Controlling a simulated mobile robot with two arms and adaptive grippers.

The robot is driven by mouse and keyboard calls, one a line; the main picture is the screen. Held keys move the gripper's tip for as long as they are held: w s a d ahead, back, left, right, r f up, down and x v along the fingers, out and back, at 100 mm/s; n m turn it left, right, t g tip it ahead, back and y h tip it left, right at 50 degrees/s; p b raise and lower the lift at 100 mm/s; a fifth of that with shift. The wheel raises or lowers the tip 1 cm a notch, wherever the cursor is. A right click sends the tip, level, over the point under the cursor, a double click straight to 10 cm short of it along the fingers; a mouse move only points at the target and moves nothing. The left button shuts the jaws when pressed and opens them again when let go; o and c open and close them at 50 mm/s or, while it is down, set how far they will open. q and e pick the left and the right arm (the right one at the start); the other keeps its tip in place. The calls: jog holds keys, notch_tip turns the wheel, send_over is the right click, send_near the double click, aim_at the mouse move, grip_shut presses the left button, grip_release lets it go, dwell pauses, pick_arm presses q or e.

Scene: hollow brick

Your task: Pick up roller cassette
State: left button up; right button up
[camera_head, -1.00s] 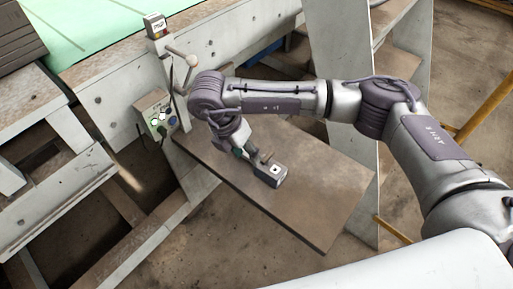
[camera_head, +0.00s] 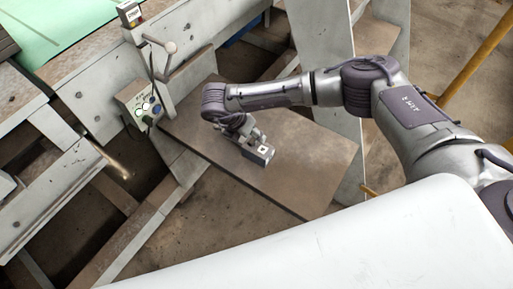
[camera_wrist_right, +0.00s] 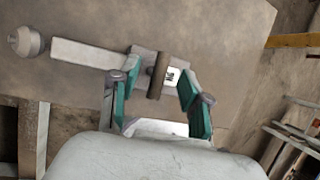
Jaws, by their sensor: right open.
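The roller cassette (camera_head: 262,154) is a small grey block with a white label, lying on the brown metal shelf (camera_head: 300,170). My right gripper (camera_head: 251,138) is at its upper-left end, pointing down. In the right wrist view the cassette, with its white label (camera_wrist_right: 172,76) and a dark brown cylinder-shaped part across it, shows between the green-padded fingers of my right gripper (camera_wrist_right: 158,74). The fingers are open, one on each side. I cannot tell whether either touches it. Part of the cassette is hidden by the gripper. My left gripper is not in view.
A control box with buttons (camera_head: 142,105) and a lever with a round knob (camera_head: 169,47) stand left of the shelf. A grey upright plate (camera_head: 382,90) rises behind the right arm. The shelf's lower right part is clear.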

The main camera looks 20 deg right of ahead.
jog(key=shift+x, duration=1.3)
jog(key=shift+r, duration=0.1)
grip_shut()
